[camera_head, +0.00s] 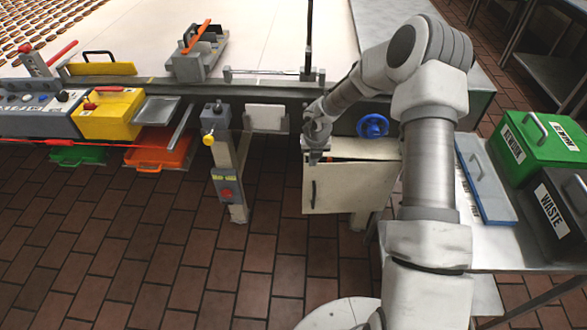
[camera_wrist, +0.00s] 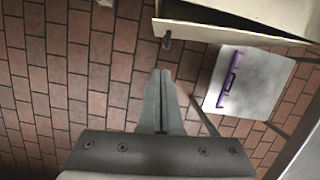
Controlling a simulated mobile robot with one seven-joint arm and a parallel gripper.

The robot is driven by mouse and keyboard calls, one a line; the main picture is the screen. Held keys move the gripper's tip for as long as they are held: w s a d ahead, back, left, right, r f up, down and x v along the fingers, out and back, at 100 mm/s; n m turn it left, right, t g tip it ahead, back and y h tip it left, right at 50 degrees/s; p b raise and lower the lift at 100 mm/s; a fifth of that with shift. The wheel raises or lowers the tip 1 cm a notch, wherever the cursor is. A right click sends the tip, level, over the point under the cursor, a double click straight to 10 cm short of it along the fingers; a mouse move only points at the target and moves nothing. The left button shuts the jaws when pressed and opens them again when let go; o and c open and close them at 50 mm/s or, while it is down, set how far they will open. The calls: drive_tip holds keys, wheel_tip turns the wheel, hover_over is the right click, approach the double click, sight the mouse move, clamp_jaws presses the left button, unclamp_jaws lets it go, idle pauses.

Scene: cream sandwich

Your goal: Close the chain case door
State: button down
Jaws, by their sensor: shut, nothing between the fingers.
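The cream chain case door (camera_head: 350,187) stands ajar at the front of the chain case, below the conveyor's edge. A dark, brownish gap shows between the door's top edge and the case. Its dark upright handle (camera_head: 313,193) is near the door's left edge. In the wrist view, the door (camera_wrist: 235,34) crosses the upper right, with the handle (camera_wrist: 167,41) at its left end. My gripper (camera_head: 317,152) is near the door's upper left corner. In the wrist view my gripper (camera_wrist: 163,73) has its fingers together and empty, pointing toward the handle, apparently apart from it.
A post with a red button (camera_head: 227,194) stands to the left. A side table with green (camera_head: 545,140) and black (camera_head: 560,205) bins is at right.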

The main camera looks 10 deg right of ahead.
drive_tip(key=w+f+b, duration=0.1)
drive_tip(key=w+f, duration=0.5)
drive_tip(key=f, duration=0.4)
drive_tip(key=shift+w+d, duration=0.15)
drive_tip(key=shift+d, duration=0.2)
drive_tip(key=shift+w, duration=0.15)
